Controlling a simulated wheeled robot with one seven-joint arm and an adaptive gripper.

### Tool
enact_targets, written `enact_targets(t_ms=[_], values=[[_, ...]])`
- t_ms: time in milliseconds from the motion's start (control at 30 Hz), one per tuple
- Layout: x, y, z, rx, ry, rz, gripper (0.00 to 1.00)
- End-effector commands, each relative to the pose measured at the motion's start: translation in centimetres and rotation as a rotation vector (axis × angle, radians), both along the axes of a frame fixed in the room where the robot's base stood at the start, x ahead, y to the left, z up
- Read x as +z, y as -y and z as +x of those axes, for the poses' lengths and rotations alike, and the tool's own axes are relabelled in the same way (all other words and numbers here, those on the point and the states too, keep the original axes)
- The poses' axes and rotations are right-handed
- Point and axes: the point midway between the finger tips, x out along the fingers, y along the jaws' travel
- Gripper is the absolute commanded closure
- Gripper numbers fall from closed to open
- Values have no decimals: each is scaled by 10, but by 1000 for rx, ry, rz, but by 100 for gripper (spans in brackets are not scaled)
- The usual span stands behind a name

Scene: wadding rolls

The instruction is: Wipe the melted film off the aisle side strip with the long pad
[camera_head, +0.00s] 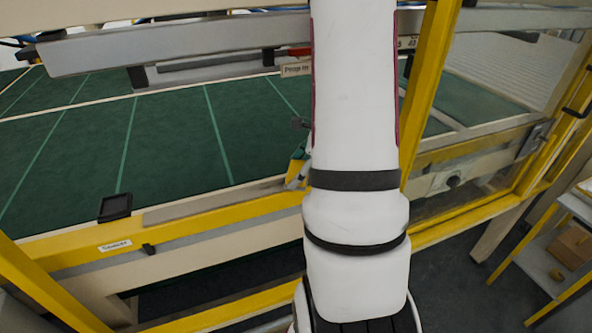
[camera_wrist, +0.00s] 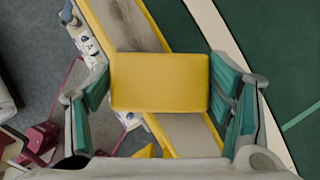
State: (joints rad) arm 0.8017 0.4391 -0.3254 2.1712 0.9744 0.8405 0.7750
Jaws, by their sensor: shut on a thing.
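My gripper (camera_wrist: 160,82) has its green-lined fingers on both sides of a yellow rectangular pad (camera_wrist: 160,82) in the wrist view. The pad spans the gap between the fingers and hides part of the grey strip (camera_wrist: 192,132) beneath it. The strip runs diagonally beside a yellow edge, and brownish smearing (camera_wrist: 132,22) shows on it above the pad. I cannot tell whether the pad touches the strip. In the head view the strip (camera_head: 210,207) lies along the near yellow rail, and my gripper (camera_head: 298,165) is mostly hidden behind my arm.
The green bed (camera_head: 170,140) with pale lines lies beyond the strip. A black frame-like item (camera_head: 115,207) sits at the strip's left end. A yellow post (camera_head: 428,90) stands close right of my arm. A shelf with a cardboard box (camera_head: 572,245) stands at the right.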

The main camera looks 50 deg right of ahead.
Motion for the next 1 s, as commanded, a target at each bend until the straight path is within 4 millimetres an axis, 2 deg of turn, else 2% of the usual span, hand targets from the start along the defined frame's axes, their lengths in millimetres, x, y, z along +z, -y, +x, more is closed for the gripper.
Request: enact_targets(t_ms=[67,700,1000], values=[[-1,1,-4,-5,-10,-2,59],[56,1,-3,-2,-4,-1,59],[58,0,-1,-3,-4,0,59]])
